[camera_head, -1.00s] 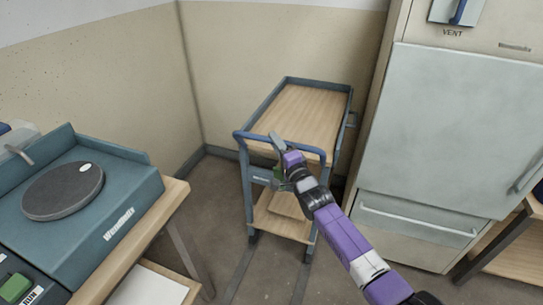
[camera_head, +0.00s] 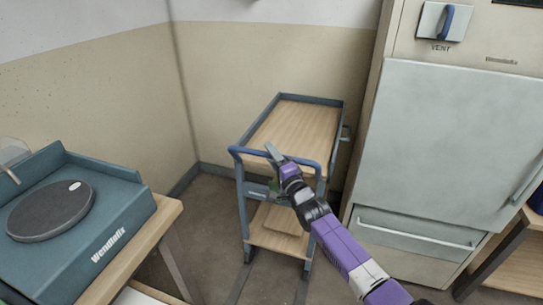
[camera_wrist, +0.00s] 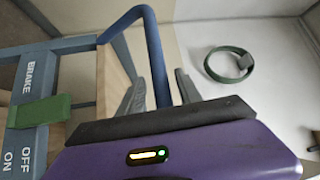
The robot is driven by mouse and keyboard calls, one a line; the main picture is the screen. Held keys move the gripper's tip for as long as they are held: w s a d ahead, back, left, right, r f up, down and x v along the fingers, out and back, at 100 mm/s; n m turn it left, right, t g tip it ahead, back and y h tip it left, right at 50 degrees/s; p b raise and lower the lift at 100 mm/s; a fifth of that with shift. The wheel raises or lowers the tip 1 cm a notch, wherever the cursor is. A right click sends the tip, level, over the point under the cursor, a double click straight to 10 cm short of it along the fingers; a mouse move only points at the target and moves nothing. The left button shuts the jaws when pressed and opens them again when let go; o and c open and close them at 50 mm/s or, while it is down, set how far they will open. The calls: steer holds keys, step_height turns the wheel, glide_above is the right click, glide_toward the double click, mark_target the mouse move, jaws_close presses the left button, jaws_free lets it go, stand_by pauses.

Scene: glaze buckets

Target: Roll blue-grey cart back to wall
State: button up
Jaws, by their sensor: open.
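The blue-grey cart (camera_head: 240,208) stands upright in the niche between the beige wall (camera_head: 230,75) and a large pale cabinet. It has wooden shelves and a blue push handle (camera_head: 250,151) at its near end. My gripper (camera_head: 272,154) is at this handle. In the wrist view, the handle (camera_wrist: 153,50) passes between my two spread grey fingers (camera_wrist: 158,92), which are not closed on it. The cart's far end is near the wall, but the gap is hidden.
The pale cabinet (camera_head: 440,140) stands close on the cart's right. A wooden table (camera_head: 150,235) with a teal turntable device (camera_head: 110,215) is at the left. Bare floor (camera_head: 205,215) lies between table and cart. A green ring (camera_wrist: 212,65) shows in the wrist view.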

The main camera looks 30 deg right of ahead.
steer(key=s+f+p, duration=0.1)
steer(key=s, duration=0.6)
steer(key=shift+s, duration=0.35)
stand_by(0.4)
steer(key=shift+f, duration=0.1)
